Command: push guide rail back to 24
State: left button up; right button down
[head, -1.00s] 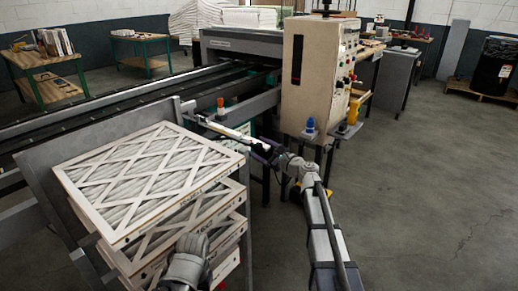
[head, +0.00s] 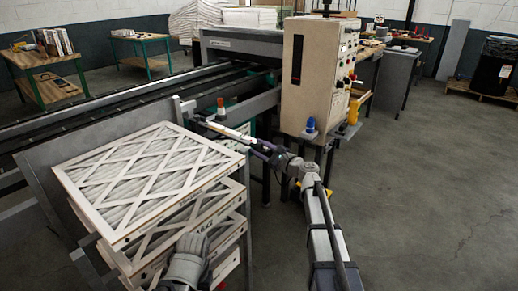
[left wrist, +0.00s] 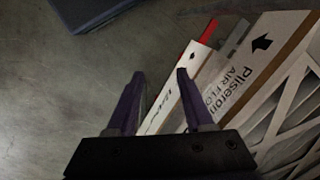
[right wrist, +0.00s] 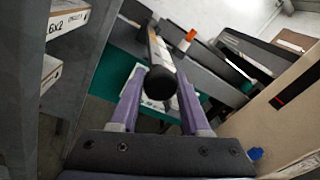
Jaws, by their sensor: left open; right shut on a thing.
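A white bar (head: 222,130) with a black knob (right wrist: 161,83) at its near end runs to a bracket at the end of a long grey plate (head: 50,160), which looks like the guide rail. The plate stands along the conveyor, behind the stacked filters. My right gripper (head: 258,148) is shut on the knob; in the right wrist view its fingers (right wrist: 158,100) stand on either side of it. Any number scale is too small to read. My left gripper (left wrist: 160,95) is open and empty, beside the filter boxes (left wrist: 225,75); the head view shows only its wrist, low by the stack.
Framed pleated filters (head: 150,180) are stacked at the front left. A beige control cabinet (head: 306,75) stands right of the bar, with a blue-capped item (head: 310,126) by its base. The conveyor (head: 110,105) runs behind. The floor (head: 430,190) at right is clear.

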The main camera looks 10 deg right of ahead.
aim_at(250, 143)
jog(key=shift+w, duration=0.15)
dwell(0.6)
jog(key=x, duration=0.4)
jog(key=shift+a, duration=0.25)
jog(key=shift+c, duration=2)
grip_release()
jog(key=shift+s, duration=0.25)
jog(key=v, duration=0.7)
jog(key=shift+s+d, duration=0.2)
